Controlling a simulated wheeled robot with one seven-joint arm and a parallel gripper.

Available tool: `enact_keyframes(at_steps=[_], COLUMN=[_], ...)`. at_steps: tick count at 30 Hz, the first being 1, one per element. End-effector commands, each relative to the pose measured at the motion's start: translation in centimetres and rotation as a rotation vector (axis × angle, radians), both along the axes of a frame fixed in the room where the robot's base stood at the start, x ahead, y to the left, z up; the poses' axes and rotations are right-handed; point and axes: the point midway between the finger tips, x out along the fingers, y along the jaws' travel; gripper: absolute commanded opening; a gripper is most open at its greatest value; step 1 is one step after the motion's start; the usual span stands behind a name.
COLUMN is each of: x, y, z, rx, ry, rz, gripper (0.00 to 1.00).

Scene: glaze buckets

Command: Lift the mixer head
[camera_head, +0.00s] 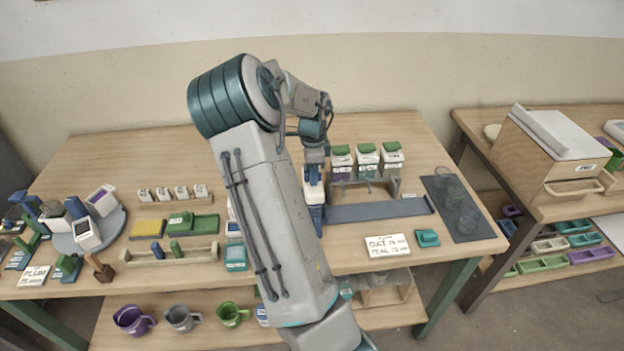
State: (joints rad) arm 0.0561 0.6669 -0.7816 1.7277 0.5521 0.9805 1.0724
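My arm reaches up from the bottom centre and bends down over the middle of the table (180,147). My gripper (314,172) points down at the table's centre, and its fingers are too small and hidden to read. A small blue and white object (316,213) stands right under or at the gripper; I cannot tell whether they touch. I cannot clearly make out a mixer or its head; part of the table's middle is hidden behind my arm.
Three white containers with green lids (367,160) stand behind a dark blue strip (375,211). Glass jars stand on a dark mat (438,185) at right. A grey round tray (62,243) with white containers is at left. Several jugs (183,318) sit on the lower shelf.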

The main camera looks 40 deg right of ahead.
Motion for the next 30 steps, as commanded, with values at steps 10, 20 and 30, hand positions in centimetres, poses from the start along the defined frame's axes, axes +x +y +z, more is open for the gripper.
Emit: enact_keyframes(at_steps=[10,20,30], x=[0.0,0.0,0.1], y=[0.0,0.0,0.0], z=[0.1,2.3,4.7], rx=[0.000,-0.001,-0.002], ry=[0.000,-0.001,-0.003], rz=[0.000,0.001,0.001], gripper=[0.00,0.00,0.00])
